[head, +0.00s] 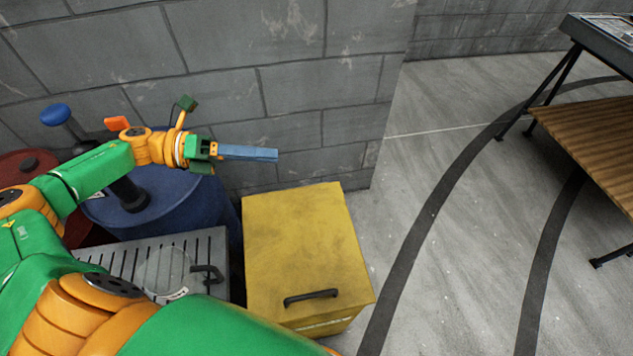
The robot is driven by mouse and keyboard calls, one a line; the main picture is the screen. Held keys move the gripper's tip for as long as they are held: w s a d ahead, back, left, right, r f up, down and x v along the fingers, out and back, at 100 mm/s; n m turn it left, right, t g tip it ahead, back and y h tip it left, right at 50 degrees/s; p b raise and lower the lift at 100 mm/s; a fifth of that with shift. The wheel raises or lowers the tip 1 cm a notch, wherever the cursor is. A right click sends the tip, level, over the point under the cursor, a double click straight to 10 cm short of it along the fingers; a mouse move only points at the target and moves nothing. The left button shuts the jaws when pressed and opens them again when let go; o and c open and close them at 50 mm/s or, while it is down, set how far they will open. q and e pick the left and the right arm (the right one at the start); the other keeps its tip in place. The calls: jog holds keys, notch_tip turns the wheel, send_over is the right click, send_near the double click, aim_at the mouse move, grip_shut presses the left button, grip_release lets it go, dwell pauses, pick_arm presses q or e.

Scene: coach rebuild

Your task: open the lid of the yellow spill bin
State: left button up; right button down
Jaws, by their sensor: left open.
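The yellow spill bin (295,240) stands on the floor near the picture's middle, against the grey block wall. Its lid (300,250) lies flat and shut on top. A dark bar handle (311,298) sits near the lid's front edge. My left gripper (268,155) is above and behind the bin's far left corner, pointing right, clear of the lid and handle. Its blue fingers are seen edge-on, open with nothing visible between them. My right gripper is not in view.
A blue drum (160,205) and a red drum (30,165) stand left of the bin. A grey slotted grate (150,255) with a dark handle lies beside the bin. Open floor (440,250) with dark curved stripes is to the right. A wooden-shelved table (595,150) stands far right.

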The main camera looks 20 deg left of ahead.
pick_arm(q)
jog(key=s+d+f+m+g+p, duration=0.1)
jog(key=d+f+g+p, duration=0.1)
jog(key=d, duration=0.5)
jog(key=shift+s+d+f+g+p, duration=0.2)
jog(key=shift+s+f+g+p, duration=0.15)
jog(key=shift+f+p, duration=0.1)
grip_shut()
dwell(0.9)
